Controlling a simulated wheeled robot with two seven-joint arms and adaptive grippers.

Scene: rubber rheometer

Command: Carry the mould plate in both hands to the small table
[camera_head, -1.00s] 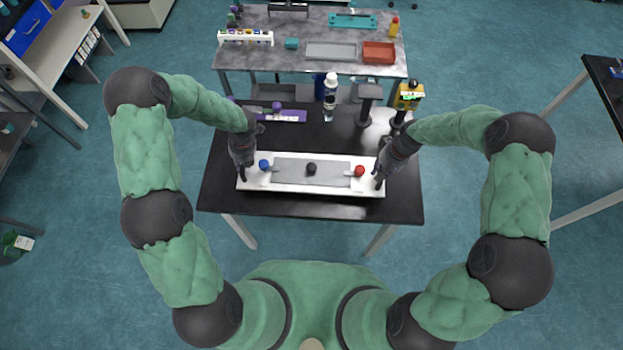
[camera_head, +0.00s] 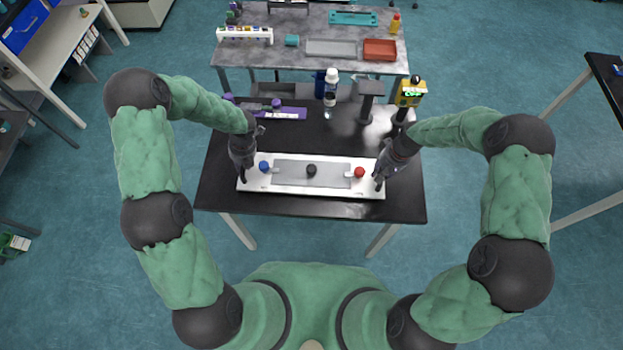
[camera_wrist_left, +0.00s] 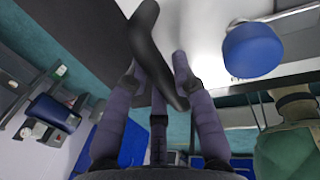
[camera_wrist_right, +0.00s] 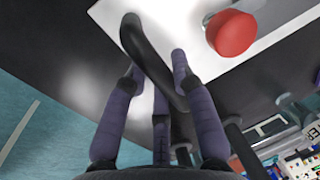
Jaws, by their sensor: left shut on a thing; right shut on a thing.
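The mould plate (camera_head: 310,191) is a long white slab with a grey middle panel, a blue knob (camera_head: 264,166), a black knob (camera_head: 311,170) and a red knob (camera_head: 359,172). It looks level over the front part of a black-topped table (camera_head: 318,208); I cannot tell whether it touches it. My left gripper (camera_head: 242,176) is at its left end, my right gripper (camera_head: 379,182) at its right end. In the left wrist view, fingers (camera_wrist_left: 158,75) close around a dark bar handle (camera_wrist_left: 150,50). The right wrist view shows the same on another dark handle (camera_wrist_right: 150,55).
Behind the plate on the black table stand a purple rack (camera_head: 284,114), a white-capped bottle (camera_head: 330,88), a dark stand (camera_head: 368,100) and a yellow device (camera_head: 409,92). A grey bench (camera_head: 300,62) with trays is farther back. Another black table (camera_head: 607,88) is at the right edge.

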